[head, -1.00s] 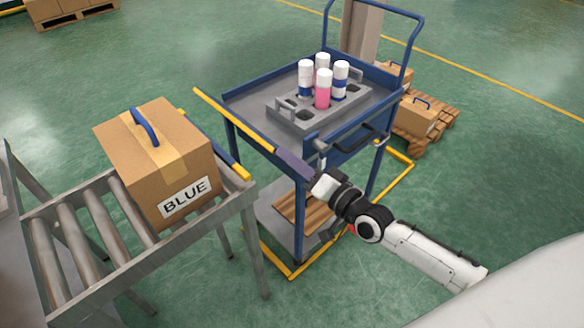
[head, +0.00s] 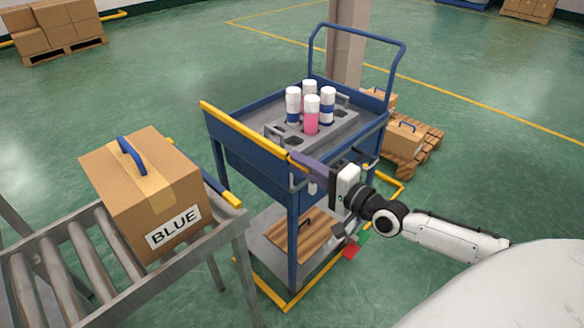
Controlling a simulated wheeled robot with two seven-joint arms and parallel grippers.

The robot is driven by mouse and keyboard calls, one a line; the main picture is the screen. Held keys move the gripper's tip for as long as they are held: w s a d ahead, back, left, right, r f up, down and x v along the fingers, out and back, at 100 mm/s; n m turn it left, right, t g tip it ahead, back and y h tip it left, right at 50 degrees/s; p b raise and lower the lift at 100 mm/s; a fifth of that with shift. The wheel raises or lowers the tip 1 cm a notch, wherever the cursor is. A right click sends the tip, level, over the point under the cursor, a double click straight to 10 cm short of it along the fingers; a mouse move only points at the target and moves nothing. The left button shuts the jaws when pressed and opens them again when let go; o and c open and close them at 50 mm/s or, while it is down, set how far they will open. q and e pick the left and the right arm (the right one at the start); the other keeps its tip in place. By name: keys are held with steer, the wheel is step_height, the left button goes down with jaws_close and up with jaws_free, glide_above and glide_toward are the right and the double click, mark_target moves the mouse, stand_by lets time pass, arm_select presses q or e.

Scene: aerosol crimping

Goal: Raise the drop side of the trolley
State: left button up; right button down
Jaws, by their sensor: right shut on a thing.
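The blue trolley (head: 293,230) stands in the middle of the head view. Its drop side (head: 245,155) is a blue panel with a yellow top rail (head: 240,125), facing the conveyor. The panel stands upright or nearly so, with its outer face showing. A purple grip (head: 312,166) runs on from the near end of the rail. My right gripper (head: 335,180) is shut on the outer end of this grip, at the trolley's near right corner. The fingertips are partly hidden. My left gripper is out of view.
A grey rack (head: 345,125) with several white-capped cans stands on the top deck. A brown board lies on the lower shelf (head: 255,225). Left of the trolley, a roller conveyor (head: 90,250) bears a carton marked BLUE (head: 140,190). A pallet (head: 428,150) with cartons stands behind right.

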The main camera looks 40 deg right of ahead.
steer(key=shift+d, duration=0.3)
steer(key=c, duration=1.8)
jaws_free()
steer(key=shift+a+f, duration=0.1)
steer(key=shift+a, duration=0.05)
